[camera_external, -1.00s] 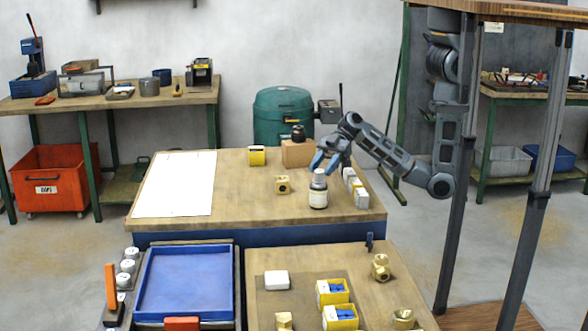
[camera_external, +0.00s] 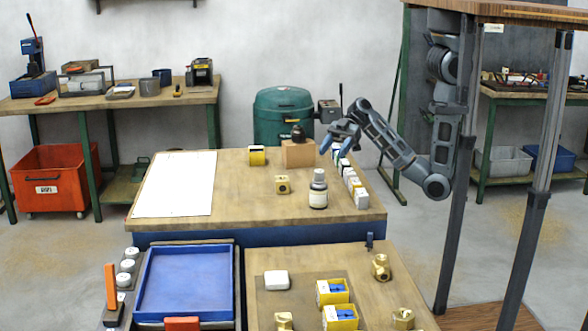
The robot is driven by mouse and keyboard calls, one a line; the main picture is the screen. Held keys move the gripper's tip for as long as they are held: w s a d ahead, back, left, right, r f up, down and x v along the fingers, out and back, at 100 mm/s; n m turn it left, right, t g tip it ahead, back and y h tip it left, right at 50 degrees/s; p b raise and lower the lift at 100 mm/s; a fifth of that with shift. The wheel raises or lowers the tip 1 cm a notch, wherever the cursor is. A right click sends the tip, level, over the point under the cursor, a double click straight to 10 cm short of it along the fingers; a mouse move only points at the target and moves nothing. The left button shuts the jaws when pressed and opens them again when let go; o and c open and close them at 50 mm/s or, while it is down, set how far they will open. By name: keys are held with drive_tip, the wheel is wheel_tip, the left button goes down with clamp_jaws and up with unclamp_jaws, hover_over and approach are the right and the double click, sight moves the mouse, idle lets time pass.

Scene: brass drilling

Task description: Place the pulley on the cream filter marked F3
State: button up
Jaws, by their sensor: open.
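A small dark round thing (camera_external: 298,132), perhaps the pulley, sits on a brown box (camera_external: 299,153) at the back of the middle table; it is too small to be sure. A row of pale blocks (camera_external: 355,189) stands along that table's right side, and these may be the filters. Their marks cannot be read, so I cannot tell which is F3. My gripper (camera_external: 338,142) is open and empty, above the far end of this row and right of the brown box. It hides part of the far blocks.
A white-labelled bottle (camera_external: 318,192) and a brass block (camera_external: 282,185) stand on the middle table, with a yellow box (camera_external: 257,156) behind. A white sheet (camera_external: 176,185) covers the left. A blue tray (camera_external: 186,280) and more brass parts (camera_external: 381,267) are in front.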

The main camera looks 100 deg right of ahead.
drive_tip(key=shift+v, duration=2.25)
drive_tip(key=d+f+m+t+h, duration=0.1)
drive_tip(key=f+m+h, duration=0.2)
drive_tip(key=s+d+f+m+t+h, duration=0.1)
drive_tip(key=f+m+t+h, duration=0.1)
drive_tip(key=f+m+h, duration=0.1)
drive_tip(key=d+f+m+t+h, duration=0.1)
drive_tip(key=f+m+t+h, duration=0.1)
drive_tip(key=f+m+h, duration=0.1)
drive_tip(key=shift+s+d+f+m, duration=0.15)
drive_tip(key=shift+s+f+m, duration=0.15)
drive_tip(key=shift+f+m, duration=0.4)
drive_tip(key=s+h, duration=0.1)
drive_tip(key=s, duration=0.1)
drive_tip(key=s+m+t+h, duration=0.1)
drive_tip(key=s, duration=0.1)
drive_tip(key=s+a+r+t, duration=0.1)
drive_tip(key=s, duration=0.1)
drive_tip(key=shift+s+h, duration=0.2)
drive_tip(key=shift+h, duration=0.2)
drive_tip(key=s+a+y, duration=0.1)
drive_tip(key=s+a, duration=0.6)
drive_tip(key=s, duration=0.5)
drive_tip(key=shift+a+n, duration=0.2)
drive_tip(key=shift+n, duration=0.2)
drive_tip(key=shift+r, duration=0.15)
